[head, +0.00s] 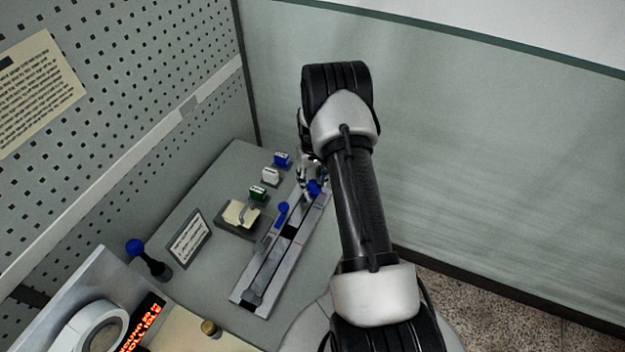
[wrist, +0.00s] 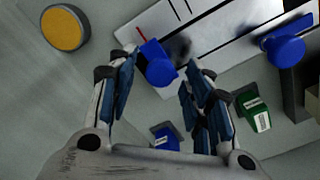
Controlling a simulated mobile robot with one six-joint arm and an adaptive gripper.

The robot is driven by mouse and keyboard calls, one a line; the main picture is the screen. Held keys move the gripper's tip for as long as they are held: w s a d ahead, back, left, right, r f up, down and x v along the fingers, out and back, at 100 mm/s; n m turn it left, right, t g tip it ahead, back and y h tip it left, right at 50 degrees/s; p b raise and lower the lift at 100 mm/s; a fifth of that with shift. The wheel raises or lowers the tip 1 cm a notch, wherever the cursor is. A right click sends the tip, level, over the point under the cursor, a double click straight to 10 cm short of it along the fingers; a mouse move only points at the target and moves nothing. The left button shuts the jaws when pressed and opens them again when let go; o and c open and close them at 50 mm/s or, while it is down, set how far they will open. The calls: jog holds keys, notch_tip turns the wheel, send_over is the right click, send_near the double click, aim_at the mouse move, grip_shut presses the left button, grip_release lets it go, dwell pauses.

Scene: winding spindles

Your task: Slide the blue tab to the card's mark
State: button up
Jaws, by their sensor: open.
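A blue round-topped tab (wrist: 157,65) stands at the end of the pale metal rail (wrist: 215,40) in the wrist view. My gripper (wrist: 168,72) is open, with its fingers on either side of this tab; contact cannot be told. A red line (wrist: 142,32) crosses the rail close to the tab, and black lines lie farther along. A second blue knob (wrist: 283,45) is at the right. In the head view the tab (head: 315,187) shows at the rail's far end, partly hidden by my arm. A framed card (head: 188,240) stands left of the rail; its print is unreadable.
A block with a cream pad (head: 242,213) and small blue (head: 282,159), white (head: 270,176) and green (head: 257,193) labelled pieces stand left of the rail. A blue-topped post (head: 136,246) is farther left. A yellow disc (wrist: 65,27) lies left of my gripper.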

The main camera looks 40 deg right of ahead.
grip_shut()
dwell(0.7)
